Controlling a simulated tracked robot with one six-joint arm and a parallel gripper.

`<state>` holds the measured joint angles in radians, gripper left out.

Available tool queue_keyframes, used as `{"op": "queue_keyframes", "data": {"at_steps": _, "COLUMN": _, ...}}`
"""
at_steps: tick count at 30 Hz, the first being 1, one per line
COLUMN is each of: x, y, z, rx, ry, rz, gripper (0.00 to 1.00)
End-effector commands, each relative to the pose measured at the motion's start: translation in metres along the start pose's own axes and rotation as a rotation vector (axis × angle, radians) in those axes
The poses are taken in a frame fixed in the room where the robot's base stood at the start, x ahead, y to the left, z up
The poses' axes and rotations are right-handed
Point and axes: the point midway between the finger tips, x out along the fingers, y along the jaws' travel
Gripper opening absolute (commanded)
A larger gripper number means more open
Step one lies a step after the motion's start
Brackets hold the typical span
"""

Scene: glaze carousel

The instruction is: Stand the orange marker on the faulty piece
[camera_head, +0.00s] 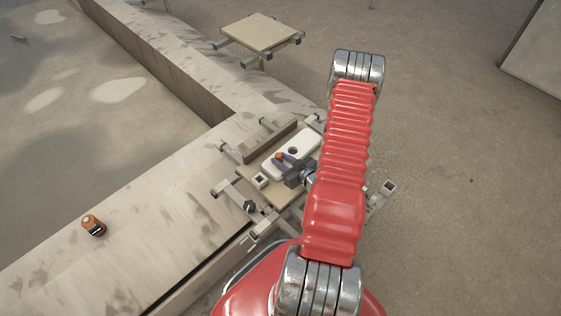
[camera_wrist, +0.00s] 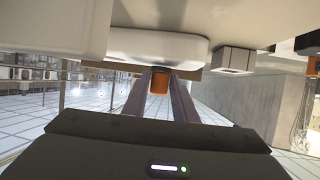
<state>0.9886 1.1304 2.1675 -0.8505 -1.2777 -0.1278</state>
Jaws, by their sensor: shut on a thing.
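The orange marker (camera_head: 279,156) is between the fingertips of my gripper (camera_head: 284,163), at the near left edge of a white, rounded, oblong piece (camera_head: 308,142). This piece has a dark round hole or spot near its middle. In the wrist view the orange marker (camera_wrist: 159,83) is held between the two grey fingers, and the white piece (camera_wrist: 155,46) shows directly beyond it. I cannot tell if the marker touches the white piece. Nothing legible marks the piece as faulty. My gripper is shut on the marker, low over the board.
The piece lies on a tan board (camera_head: 257,196) with a brown upright strip (camera_head: 270,141) behind it. A small pale square block (camera_head: 260,180) stands nearby. An orange and black cylinder (camera_head: 93,225) is on the wooden ledge (camera_head: 150,205). Another square platform (camera_head: 262,33) stands empty at the back.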

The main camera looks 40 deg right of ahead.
Motion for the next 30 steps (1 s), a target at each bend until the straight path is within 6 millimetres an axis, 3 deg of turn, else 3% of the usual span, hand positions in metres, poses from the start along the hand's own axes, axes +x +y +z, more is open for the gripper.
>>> {"op": "queue_keyframes", "data": {"at_steps": 13, "x": 0.0020, "y": -0.0003, "z": 0.0044, "rx": 0.000, "ry": 0.000, "rz": 0.000, "gripper": 0.04}}
{"op": "queue_keyframes", "data": {"at_steps": 14, "x": 0.0020, "y": -0.0003, "z": 0.0042, "rx": -0.001, "ry": 0.001, "rz": 0.000, "gripper": 0.27}}
{"op": "queue_keyframes", "data": {"at_steps": 15, "x": 0.0019, "y": -0.0003, "z": 0.0041, "rx": -0.001, "ry": 0.001, "rz": 0.000, "gripper": 0.29}}
{"op": "queue_keyframes", "data": {"at_steps": 21, "x": 0.0020, "y": -0.0004, "z": 0.0040, "rx": 0.000, "ry": 0.000, "rz": 0.000, "gripper": 0.43}}
{"op": "queue_keyframes", "data": {"at_steps": 30, "x": 0.0017, "y": -0.0004, "z": 0.0032, "rx": -0.001, "ry": 0.001, "rz": -0.001, "gripper": 0.44}}
